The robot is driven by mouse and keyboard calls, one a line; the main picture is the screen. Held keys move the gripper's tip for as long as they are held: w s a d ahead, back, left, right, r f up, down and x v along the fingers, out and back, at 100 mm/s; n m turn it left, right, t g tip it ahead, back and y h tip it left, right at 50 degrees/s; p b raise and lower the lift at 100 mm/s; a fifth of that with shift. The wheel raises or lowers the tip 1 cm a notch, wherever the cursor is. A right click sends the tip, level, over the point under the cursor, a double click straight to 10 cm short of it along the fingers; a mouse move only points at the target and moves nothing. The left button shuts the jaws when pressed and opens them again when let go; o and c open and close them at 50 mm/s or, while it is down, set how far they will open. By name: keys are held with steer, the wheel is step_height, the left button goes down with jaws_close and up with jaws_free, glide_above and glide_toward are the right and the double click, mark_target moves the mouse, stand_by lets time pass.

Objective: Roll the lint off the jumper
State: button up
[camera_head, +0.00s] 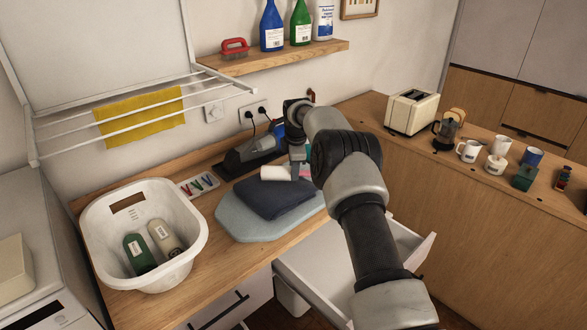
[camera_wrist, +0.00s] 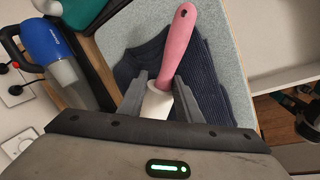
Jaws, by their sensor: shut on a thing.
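The jumper (camera_head: 262,200) is dark navy and folded. It lies on a pale blue-grey padded board (camera_head: 240,228) on the worktop, and its ribbed cloth shows in the wrist view (camera_wrist: 205,85). The lint roller (camera_head: 275,173) has a white roll and a pink handle (camera_wrist: 180,42). My gripper (camera_wrist: 160,84) is shut on the roller, with one finger on each side of its white part. In the head view my gripper (camera_head: 297,160) is over the back of the jumper, partly hidden by my arm. I cannot tell whether the roll touches the cloth.
A white basket (camera_head: 100,237) with two bottles stands left. A handheld vacuum (camera_head: 250,155) and a tray of coloured pegs (camera_head: 197,187) lie behind the board. A drawer (camera_head: 315,290) stands open below. A toaster (camera_head: 411,112) and mugs occupy the right counter. A shelf (camera_head: 280,58) hangs above.

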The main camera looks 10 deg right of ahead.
steer(key=shift+r, duration=3)
steer(key=shift+r, duration=1.5)
